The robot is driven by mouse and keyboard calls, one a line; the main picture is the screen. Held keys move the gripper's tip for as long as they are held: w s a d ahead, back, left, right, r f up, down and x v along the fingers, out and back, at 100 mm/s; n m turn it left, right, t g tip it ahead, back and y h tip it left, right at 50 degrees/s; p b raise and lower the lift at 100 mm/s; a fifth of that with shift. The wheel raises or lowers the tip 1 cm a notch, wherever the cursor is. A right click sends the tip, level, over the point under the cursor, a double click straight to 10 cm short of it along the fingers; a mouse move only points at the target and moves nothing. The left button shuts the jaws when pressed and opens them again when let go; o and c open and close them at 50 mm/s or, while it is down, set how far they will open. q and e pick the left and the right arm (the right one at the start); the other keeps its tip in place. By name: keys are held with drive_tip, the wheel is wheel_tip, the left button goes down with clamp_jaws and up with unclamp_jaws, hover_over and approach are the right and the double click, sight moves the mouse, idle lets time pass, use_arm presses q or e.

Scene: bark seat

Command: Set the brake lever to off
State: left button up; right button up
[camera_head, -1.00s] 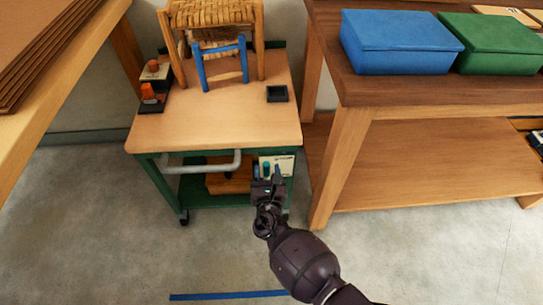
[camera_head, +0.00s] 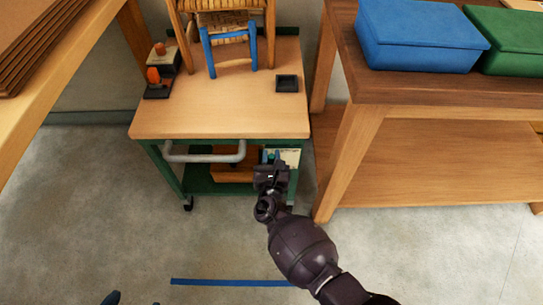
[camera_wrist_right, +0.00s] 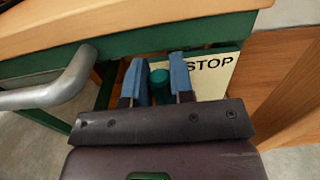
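The brake lever's green knob (camera_wrist_right: 160,84) stands upright in front of a pale panel (camera_wrist_right: 220,74) marked STOP, under the cart's top. My right gripper (camera_wrist_right: 160,80) is open, with one blue fingertip on each side of the knob. I cannot tell whether either finger touches it. In the head view my right gripper (camera_head: 270,162) is at the cart's front right and hides most of the lever. Two dark blue tips at the bottom left edge look like my left gripper (camera_head: 134,300), apart from each other and mostly cut off.
The wooden cart top (camera_head: 230,110) carries a woven chair (camera_head: 225,20), a small black tray (camera_head: 287,83) and orange-knobbed tools (camera_head: 154,76). A grey handle (camera_wrist_right: 50,92) sticks out left of my right gripper. A workbench (camera_head: 350,160) stands close on the right. Floor in front is clear.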

clamp_jaws()
drive_tip(key=shift+d, duration=0.1)
drive_tip(key=d+m+b, duration=0.1)
drive_tip(key=d+m, duration=0.1)
drive_tip(key=shift+f+m, duration=0.15)
drive_tip(key=shift+m, duration=0.25)
drive_tip(key=o, duration=0.7)
unclamp_jaws()
drive_tip(key=shift+c, duration=0.2)
drive_tip(key=shift+d, duration=0.1)
